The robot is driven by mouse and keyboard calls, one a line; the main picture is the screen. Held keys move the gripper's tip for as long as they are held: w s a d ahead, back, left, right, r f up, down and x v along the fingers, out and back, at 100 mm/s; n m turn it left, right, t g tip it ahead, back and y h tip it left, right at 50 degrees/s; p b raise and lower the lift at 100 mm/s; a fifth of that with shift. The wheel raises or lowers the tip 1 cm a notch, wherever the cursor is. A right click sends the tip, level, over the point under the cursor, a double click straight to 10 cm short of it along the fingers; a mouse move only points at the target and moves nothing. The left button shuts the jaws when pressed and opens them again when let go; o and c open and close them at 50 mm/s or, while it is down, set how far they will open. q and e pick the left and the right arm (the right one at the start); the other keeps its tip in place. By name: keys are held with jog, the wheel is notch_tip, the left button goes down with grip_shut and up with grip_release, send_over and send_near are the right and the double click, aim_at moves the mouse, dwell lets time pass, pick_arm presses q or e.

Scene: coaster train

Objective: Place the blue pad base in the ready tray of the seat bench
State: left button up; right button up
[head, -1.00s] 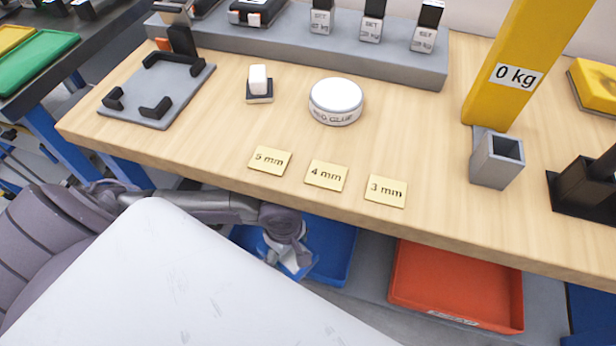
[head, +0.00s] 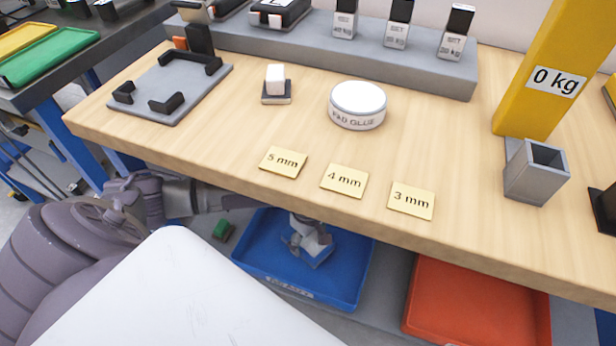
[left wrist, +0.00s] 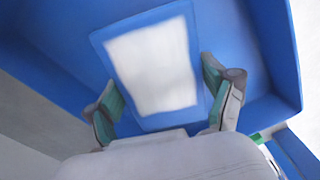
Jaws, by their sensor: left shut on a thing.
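My left gripper (head: 306,248) is low inside or just above a blue tray (head: 340,290) under the wooden bench's front edge. In the left wrist view, its two fingers (left wrist: 165,105) are shut on the sides of the blue pad base (left wrist: 103,55), a blue rectangle with a white face. The blue pad base also shows small beneath the gripper in the head view (head: 316,260). I cannot tell whether it touches the tray floor. A green tray (head: 48,58) lies on a dark bench at the upper left; which tray is the ready tray is not readable.
A red tray (head: 470,300) stands right of the blue one. The wooden bench (head: 240,135) overhangs them. On it are a pad glue tin (head: 357,105), thickness plates (head: 343,181), a grey fixture (head: 165,90) and a yellow post (head: 535,75). A small green block (head: 223,230) lies left of the blue tray.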

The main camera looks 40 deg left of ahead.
pick_arm(q)
notch_tip(320, 180, down, 3)
jog(key=shift+r+b, duration=0.1)
jog(key=shift+b, duration=0.35)
jog(key=shift+r, duration=0.1)
jog(key=o, duration=1.3)
jog(key=shift+c, duration=0.2)
